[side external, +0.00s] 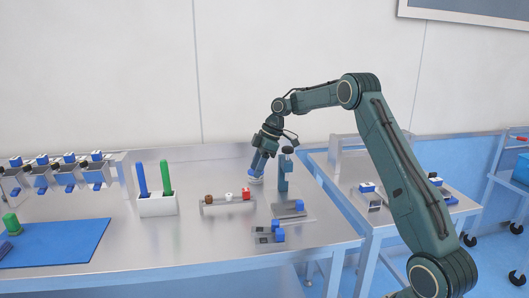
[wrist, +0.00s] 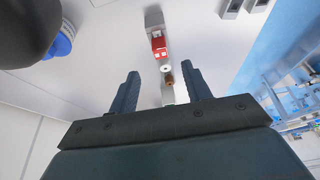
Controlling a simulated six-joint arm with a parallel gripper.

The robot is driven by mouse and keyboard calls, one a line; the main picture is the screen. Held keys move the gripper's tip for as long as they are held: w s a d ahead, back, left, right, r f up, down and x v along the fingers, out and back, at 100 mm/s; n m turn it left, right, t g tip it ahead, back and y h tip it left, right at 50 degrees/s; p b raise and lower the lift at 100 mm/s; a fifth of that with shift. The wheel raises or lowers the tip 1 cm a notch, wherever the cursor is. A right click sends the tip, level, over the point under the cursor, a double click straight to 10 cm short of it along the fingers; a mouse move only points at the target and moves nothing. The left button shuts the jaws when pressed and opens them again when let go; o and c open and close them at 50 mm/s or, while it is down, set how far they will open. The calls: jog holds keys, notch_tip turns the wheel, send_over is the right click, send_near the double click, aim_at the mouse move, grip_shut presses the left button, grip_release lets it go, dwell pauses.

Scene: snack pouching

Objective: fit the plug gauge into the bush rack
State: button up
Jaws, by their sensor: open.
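A low grey rail-like rack (side external: 228,206), probably the bush rack, stands on the steel bench. It carries a brown piece (side external: 208,199), a white piece (side external: 229,196) and a red piece (side external: 246,193). I cannot tell for sure which thing is the plug gauge. My gripper (side external: 257,175) is above the bench, behind and right of the rack. In the wrist view my gripper (wrist: 165,82) is open, its fingers apart with nothing held between them. The red piece (wrist: 159,42), white piece (wrist: 166,68) and brown piece (wrist: 169,79) show beyond and between the fingers.
A post stand (side external: 283,178) with a dark top is close right of my gripper. A blue-and-white cap (wrist: 62,38) shows beside a dark round shape. A white block (side external: 157,206) holds upright blue and green rods. A blue mat (side external: 75,243) lies left; bench space separates them.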

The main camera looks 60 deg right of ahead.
jog(key=v, duration=0.4)
jog(key=shift+s+d+r, duration=0.1)
jog(key=shift+r, duration=0.25)
dwell(0.3)
jog(key=s+a+r+m+h, duration=0.1)
jog(key=s+a+r+m, duration=0.1)
jog(key=s+a+r, duration=0.55)
jog(key=s+a+r+m+h, duration=0.15)
jog(key=s+a+r, duration=0.25)
jog(key=a, duration=0.6)
jog(key=s+a+f+m+t, duration=0.1)
jog(key=s+a+f+m, duration=0.1)
jog(key=s, duration=0.9)
jog(key=s+a+f+m+t, duration=0.1)
jog(key=s+a+f+m, duration=0.2)
jog(key=s, duration=0.8)
jog(key=shift+s+a+h, duration=0.35)
jog(key=shift+a, duration=0.25)
